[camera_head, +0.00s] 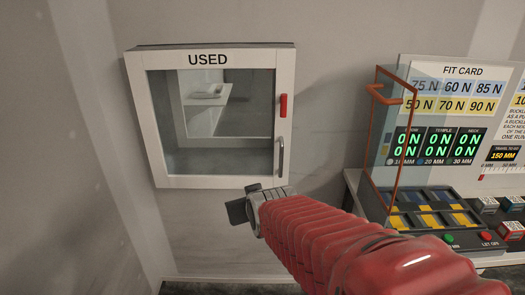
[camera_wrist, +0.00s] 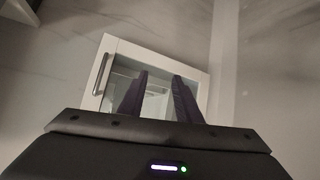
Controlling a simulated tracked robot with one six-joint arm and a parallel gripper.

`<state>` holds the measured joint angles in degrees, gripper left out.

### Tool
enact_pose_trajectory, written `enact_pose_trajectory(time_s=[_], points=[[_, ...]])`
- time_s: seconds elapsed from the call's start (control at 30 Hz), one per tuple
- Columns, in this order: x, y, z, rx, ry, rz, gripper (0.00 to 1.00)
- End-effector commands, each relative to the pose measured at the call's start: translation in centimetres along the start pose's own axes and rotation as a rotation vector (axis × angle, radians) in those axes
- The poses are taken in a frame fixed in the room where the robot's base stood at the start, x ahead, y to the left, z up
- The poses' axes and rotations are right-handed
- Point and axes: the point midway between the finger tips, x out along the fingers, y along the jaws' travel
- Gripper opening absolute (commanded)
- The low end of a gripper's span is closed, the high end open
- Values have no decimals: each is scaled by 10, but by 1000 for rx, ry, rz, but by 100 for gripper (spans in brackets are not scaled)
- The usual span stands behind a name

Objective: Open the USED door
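The USED door (camera_head: 212,180) is a white-framed glass door on a wall cabinet, labelled USED along its top. It looks shut. A grey vertical bar handle (camera_head: 281,157) is on its lower right side, with a red tab (camera_head: 283,106) above it. My gripper (camera_head: 242,209) is just below the door's lower right corner, apart from the handle. In the wrist view my gripper's two dark fingers (camera_wrist: 158,97) are spread apart with nothing between them. They point at the door (camera_wrist: 190,68), and its handle (camera_wrist: 101,73) is left of the fingers.
A bench at right carries an orange-framed clear case (camera_head: 398,140) over a panel with yellow and blue parts (camera_head: 432,212). A fit card board (camera_head: 462,72) stands behind it. A side wall is at left. The wall between cabinet and bench is clear.

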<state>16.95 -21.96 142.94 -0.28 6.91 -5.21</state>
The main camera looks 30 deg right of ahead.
Motion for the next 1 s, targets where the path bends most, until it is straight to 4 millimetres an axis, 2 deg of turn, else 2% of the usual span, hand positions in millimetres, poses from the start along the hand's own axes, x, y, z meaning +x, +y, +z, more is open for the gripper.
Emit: enact_pose_trajectory(time_s=[0.1, 0.2, 0.5, 0.8, 1.0], points=[[25, 26, -10, 26, 70, 49, 31], [42, 39, -19, 32, 140, 43, 31], [79, 95, -33, 64, 345, 96, 31], [94, 146, -31, 101, 549, 117, 31], [93, 163, -28, 120, 638, 119, 31]])
